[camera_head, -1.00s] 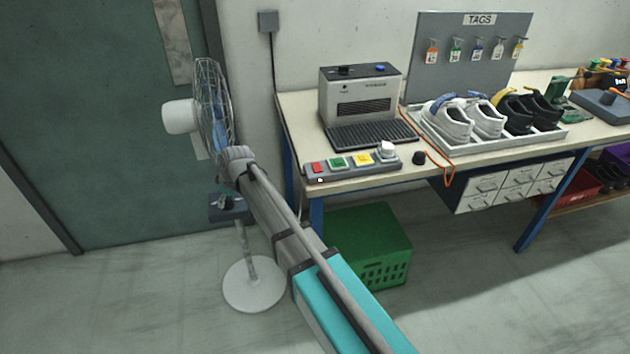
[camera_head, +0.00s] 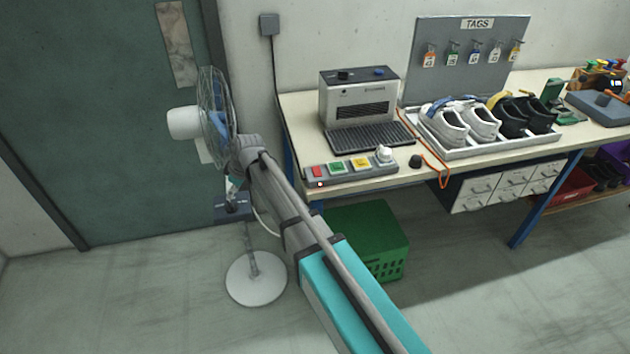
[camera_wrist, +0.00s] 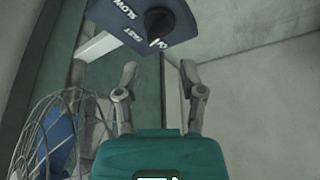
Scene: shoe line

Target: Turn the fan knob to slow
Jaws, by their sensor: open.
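The white standing fan (camera_head: 215,122) is at the left in the head view, in front of the green door. Its dark blue control box (camera_head: 233,210) sits on the pole below the cage. In the wrist view the control panel (camera_wrist: 112,40) shows the words SLOW and FAST, and the black fan knob (camera_wrist: 159,24) has a white mark at its lower end. My gripper (camera_wrist: 159,72) is open and empty; its fingers are apart, just below the knob in the picture and not around it. In the head view my arm hides most of the gripper.
The fan cage (camera_wrist: 48,135) is close at the left of my gripper in the wrist view. A workbench (camera_head: 300,110) with shoes and a button panel stands to the right. A green crate (camera_head: 390,225) is under it. Floor left of the fan is clear.

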